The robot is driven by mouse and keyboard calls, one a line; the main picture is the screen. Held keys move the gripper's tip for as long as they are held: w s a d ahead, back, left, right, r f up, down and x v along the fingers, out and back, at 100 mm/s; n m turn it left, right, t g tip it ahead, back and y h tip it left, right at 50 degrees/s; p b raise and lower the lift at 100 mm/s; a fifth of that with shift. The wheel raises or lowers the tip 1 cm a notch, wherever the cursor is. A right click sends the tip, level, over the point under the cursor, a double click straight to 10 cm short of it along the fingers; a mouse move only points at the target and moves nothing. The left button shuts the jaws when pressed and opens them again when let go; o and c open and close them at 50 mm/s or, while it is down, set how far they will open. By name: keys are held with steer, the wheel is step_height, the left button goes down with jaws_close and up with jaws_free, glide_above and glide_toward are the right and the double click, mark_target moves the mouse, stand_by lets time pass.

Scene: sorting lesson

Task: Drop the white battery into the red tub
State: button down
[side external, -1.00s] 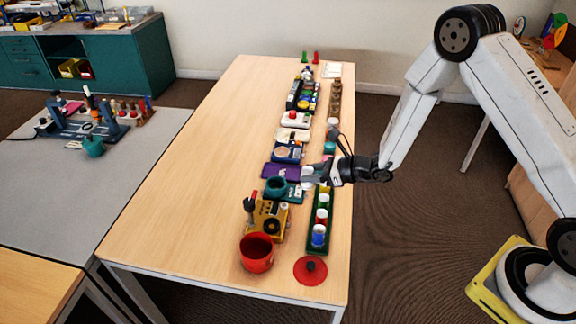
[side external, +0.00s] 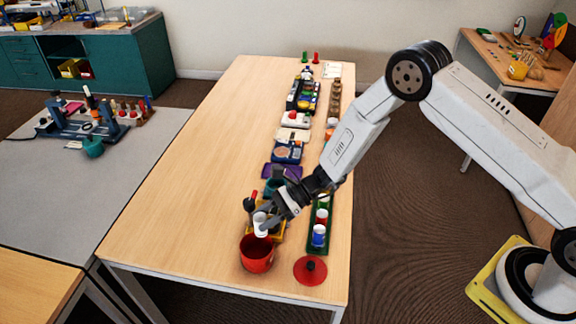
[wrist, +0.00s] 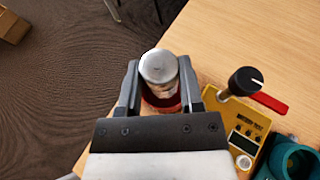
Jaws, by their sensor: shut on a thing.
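The white battery (side external: 260,223) is held between the fingers of my gripper (side external: 263,215), above the open red tub (side external: 257,257) near the table's front edge. In the wrist view the battery (wrist: 158,68) sits between the two dark fingers (wrist: 158,88). The red tub (wrist: 158,102) shows beneath it there, mostly hidden by the battery and gripper. In the side view the battery's lower end appears at or just above the tub's far rim; I cannot tell the exact height.
A yellow battery tester (wrist: 245,125) with a black knob stands close beside the tub, with a teal cup (wrist: 292,160) near it. A red lid (side external: 310,270) lies to the tub's right, below a green rack holding cups (side external: 319,235). The table's left side is clear.

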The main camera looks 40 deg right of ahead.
mark_target(266, 233)
steer(key=shift+f, duration=0.15)
steer(key=shift+f, duration=2.85)
steer(key=shift+c, duration=0.8)
jaws_free()
steer(key=v, duration=0.7)
steer(key=shift+d+r, duration=0.2)
steer(key=shift+d, duration=0.15)
